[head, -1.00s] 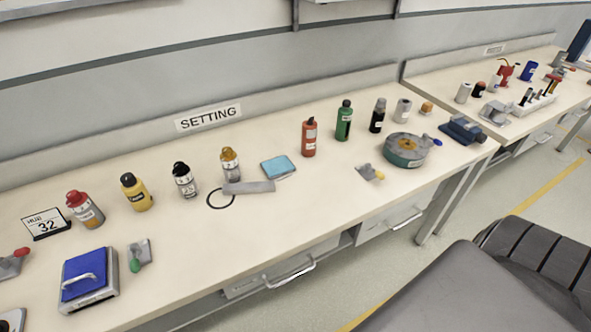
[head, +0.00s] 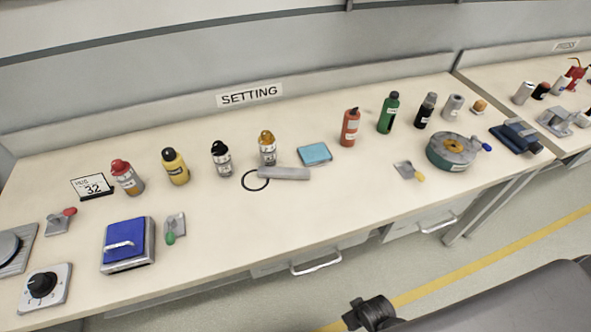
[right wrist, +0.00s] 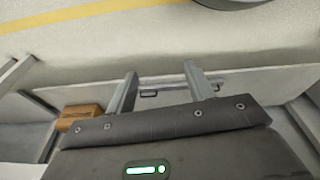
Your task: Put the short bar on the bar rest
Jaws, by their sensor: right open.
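A grey bar (head: 283,173), probably the short bar, lies flat on the bench beside a thin black ring (head: 255,180). I cannot make out a bar rest with certainty in either view. My right gripper (right wrist: 160,70) shows in the right wrist view with its two fingers apart and nothing between them. It is over the floor, away from the bench top things. My left gripper is not in view.
Several bottles, such as a yellow one (head: 175,167), stand along the back. A blue-topped device (head: 127,244), a dial box (head: 45,288) and a round green-grey device (head: 452,151) stand on the bench. The front middle is clear. A cardboard box (right wrist: 78,117) is low down.

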